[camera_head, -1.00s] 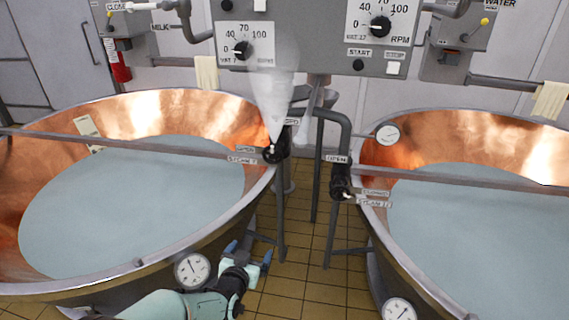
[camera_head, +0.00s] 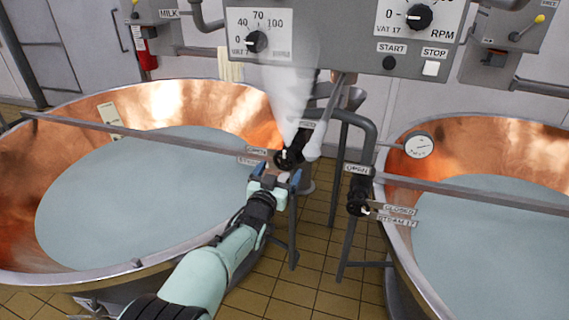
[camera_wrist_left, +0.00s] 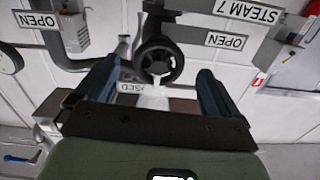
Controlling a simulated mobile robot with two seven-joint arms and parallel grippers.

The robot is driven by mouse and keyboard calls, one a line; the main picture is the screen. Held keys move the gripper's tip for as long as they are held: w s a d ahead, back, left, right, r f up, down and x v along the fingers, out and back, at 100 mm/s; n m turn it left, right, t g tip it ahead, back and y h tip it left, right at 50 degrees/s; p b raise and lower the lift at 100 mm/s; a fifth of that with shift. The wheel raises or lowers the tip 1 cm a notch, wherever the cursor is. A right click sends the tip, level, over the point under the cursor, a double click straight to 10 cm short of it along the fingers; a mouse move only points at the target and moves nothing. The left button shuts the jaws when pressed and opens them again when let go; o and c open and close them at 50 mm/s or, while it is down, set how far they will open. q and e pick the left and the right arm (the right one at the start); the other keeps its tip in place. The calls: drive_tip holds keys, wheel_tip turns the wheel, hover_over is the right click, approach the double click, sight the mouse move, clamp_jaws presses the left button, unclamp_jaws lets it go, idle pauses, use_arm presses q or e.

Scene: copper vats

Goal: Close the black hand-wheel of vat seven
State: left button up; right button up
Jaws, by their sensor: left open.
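The black hand-wheel (camera_head: 287,160) of vat seven sits at the right rim of the left copper vat (camera_head: 120,271), beside an OPEN label (camera_head: 257,149) and a partly hidden STEAM 7 label. A white steam plume (camera_head: 290,95) shows above it. My left gripper (camera_head: 275,179) is open, just in front of and below the wheel. In the left wrist view, which is upside down, the wheel (camera_wrist_left: 159,59) lies just beyond and between the two blue fingers, apart from them. A white mark shows at its lower edge, near a partly covered CLOSED label. My right gripper is not in view.
A second black hand-wheel (camera_head: 357,204) with OPEN, CLOSED and STEAM 17 labels stands at the right vat (camera_head: 408,262). A grey control panel (camera_head: 350,45) hangs above. Grey pipes and posts run between the vats. A dial gauge (camera_head: 418,146) sits on the right vat.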

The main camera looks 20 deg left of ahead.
sight(284, 164)
use_arm(q)
drive_tip(key=shift+w+d+p, duration=0.1)
drive_tip(key=shift+w+p, duration=0.35)
drive_tip(key=shift+w, duration=2.05)
